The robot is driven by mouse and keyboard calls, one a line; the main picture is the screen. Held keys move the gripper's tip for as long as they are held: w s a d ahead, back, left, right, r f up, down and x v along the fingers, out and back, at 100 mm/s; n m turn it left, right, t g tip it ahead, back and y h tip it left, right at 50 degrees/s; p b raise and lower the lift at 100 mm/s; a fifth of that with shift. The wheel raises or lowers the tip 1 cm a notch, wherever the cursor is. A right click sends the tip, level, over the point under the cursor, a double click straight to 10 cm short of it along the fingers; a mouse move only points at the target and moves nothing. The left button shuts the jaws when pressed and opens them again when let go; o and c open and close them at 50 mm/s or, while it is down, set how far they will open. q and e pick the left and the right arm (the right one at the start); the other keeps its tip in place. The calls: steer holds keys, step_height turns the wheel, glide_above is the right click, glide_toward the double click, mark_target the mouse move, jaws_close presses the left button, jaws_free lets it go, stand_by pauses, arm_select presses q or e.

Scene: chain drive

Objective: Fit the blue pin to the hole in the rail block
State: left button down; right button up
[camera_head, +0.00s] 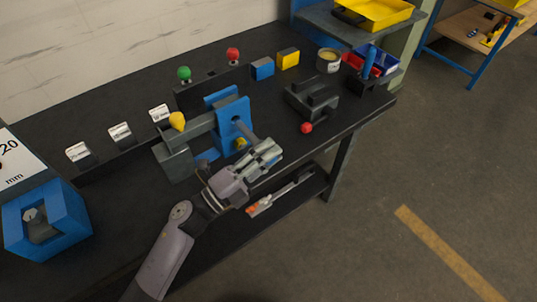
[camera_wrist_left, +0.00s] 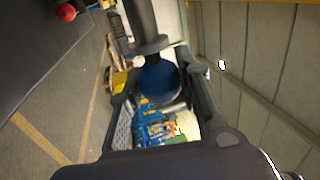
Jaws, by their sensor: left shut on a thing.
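My left gripper (camera_head: 268,153) is over the bench's front edge. In the left wrist view its fingers (camera_wrist_left: 160,95) are shut on the blue pin, whose round dark-blue head (camera_wrist_left: 156,80) sits between them. A grey collar and shaft (camera_wrist_left: 141,22) extend away from the head. In the head view a grey shaft (camera_head: 245,131) runs from the gripper towards an upright blue bracket (camera_head: 232,112); I cannot tell whether it touches. A long dark block (camera_head: 208,91), seemingly the rail block, stands behind, with green and red knobs above it. Its hole is not clear. My right gripper is not in view.
A grey block with a yellow knob (camera_head: 177,121) stands left of the bracket. A black ridged block (camera_head: 312,98) and red ball (camera_head: 306,128) lie to the right. Small blue and yellow blocks (camera_head: 288,59) sit behind. A blue frame (camera_head: 45,220) is at far left.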

mark_target(252, 143)
arm_select(q)
steer(key=shift+w+a+b, duration=0.25)
steer(key=shift+w+a, duration=0.3)
steer(key=shift+w, duration=0.25)
steer(key=shift+w+a+b, duration=0.2)
steer(key=shift+w+a, duration=0.4)
steer(key=shift+w, duration=0.2)
steer(key=shift+w+a+b, duration=0.25)
steer(key=shift+w+a, duration=0.3)
steer(key=shift+w, duration=0.25)
steer(key=c, duration=1.1)
jaws_free()
steer(key=shift+s+a+f, duration=0.1)
steer(key=shift+a+f, duration=0.05)
steer(key=shift+a, duration=0.05)
steer(key=v, duration=1.1)
steer(key=shift+a, duration=0.25)
steer(key=shift+f, duration=0.1)
steer(key=shift+s, duration=0.25)
